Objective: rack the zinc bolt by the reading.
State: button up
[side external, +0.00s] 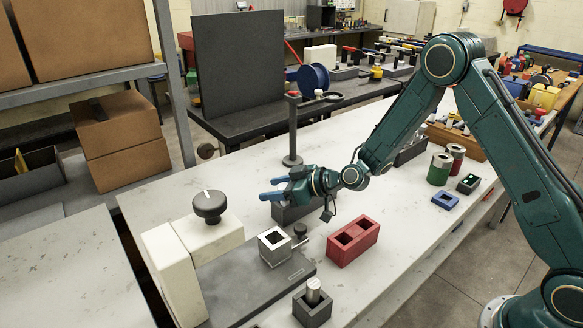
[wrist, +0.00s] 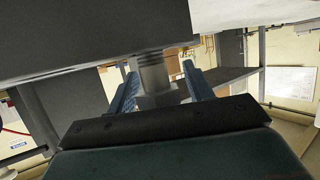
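A pale silver bolt-like cylinder (side external: 314,287) stands upright in a small dark grey block (side external: 312,311) at the near edge; I take it for the zinc bolt. A red block (side external: 355,252) has two square openings. A silver square block (side external: 275,247) has one opening. I can read no number.
A white fixture (side external: 207,237) with a black knob (side external: 209,204) stands left on a dark plate (side external: 240,301). A post stand (side external: 293,135) rises close behind my gripper. A blue square holder (side external: 446,200) and red and green cans lie right.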

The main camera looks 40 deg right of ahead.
jog(key=shift+o, duration=0.2)
jog(key=shift+f, duration=0.1)
jog(key=shift+s, duration=0.1)
jog(key=v, duration=1.3)
jog(key=shift+s+d+r, duration=0.2)
jog(key=shift+r, duration=0.1)
jog(key=s+a+r+n+g+h, duration=0.1)
jog(key=s+a+r+g, duration=0.25)
jog(key=s+r, duration=0.45)
jog(key=s+d+r+m+g+h, duration=0.1)
jog(key=s+d+r+m+h, duration=0.2)
jog(key=s, duration=0.7)
jog(key=s+d+r+m+g+h, duration=0.1)
jog(key=s+d+r+m+h, duration=0.1)
jog(key=s, duration=0.8)
jog(key=shift+d+r+m+g+h, duration=0.4)
jog(key=shift+d+r+m, duration=0.15)
jog(key=shift+d+m, duration=0.55)
